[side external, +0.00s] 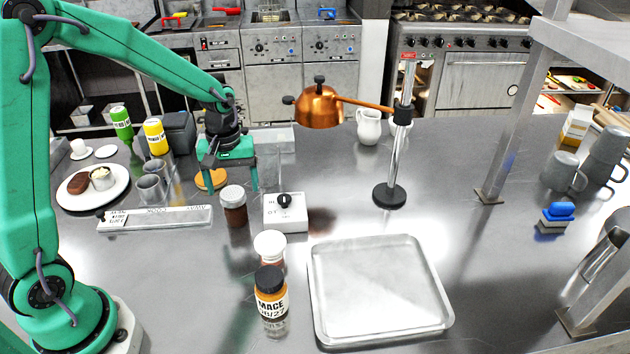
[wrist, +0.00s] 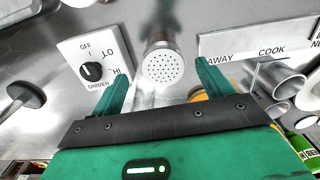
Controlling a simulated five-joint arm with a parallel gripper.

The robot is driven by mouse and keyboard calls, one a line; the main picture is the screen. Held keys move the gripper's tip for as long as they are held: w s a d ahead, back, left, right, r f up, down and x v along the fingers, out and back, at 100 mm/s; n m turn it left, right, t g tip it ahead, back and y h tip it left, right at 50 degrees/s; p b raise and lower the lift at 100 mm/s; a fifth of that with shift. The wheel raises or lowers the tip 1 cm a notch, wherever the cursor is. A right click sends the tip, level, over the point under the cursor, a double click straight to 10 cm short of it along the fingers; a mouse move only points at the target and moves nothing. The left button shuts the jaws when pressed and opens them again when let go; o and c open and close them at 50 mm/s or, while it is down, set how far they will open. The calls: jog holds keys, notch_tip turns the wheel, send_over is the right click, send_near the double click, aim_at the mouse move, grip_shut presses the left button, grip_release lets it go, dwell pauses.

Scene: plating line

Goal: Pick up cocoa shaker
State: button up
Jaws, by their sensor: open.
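The cocoa shaker (side external: 235,214), with dark brown contents and a pale lid, stands upright on the steel counter, just left of the dimmer box. In the wrist view its perforated round lid (wrist: 163,66) lies in the gap between the fingertips. My green gripper (side external: 229,186) is open and empty, fingers pointing down, above and just behind the shaker in the side view. In the wrist view my gripper (wrist: 162,72) has a finger on each side of the lid. I cannot tell whether either finger touches it.
A labelled strip (side external: 160,218) lies left. Another white-lidded shaker (side external: 270,246) and a mace jar (side external: 271,292) stand in front. A metal tray (side external: 380,290) and a copper lamp (side external: 320,108) are to the right.

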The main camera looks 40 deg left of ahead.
aim_at(235, 208)
jog(key=shift+f, duration=1.35)
jog(key=shift+f, duration=0.1)
jog(key=shift+s+a+f, duration=0.1)
jog(key=shift+f, duration=1.15)
jog(key=shift+s+a+f, duration=0.1)
jog(key=shift+f, duration=1.1)
jog(key=shift+c, duration=0.2)
jog(key=c, duration=1.1)
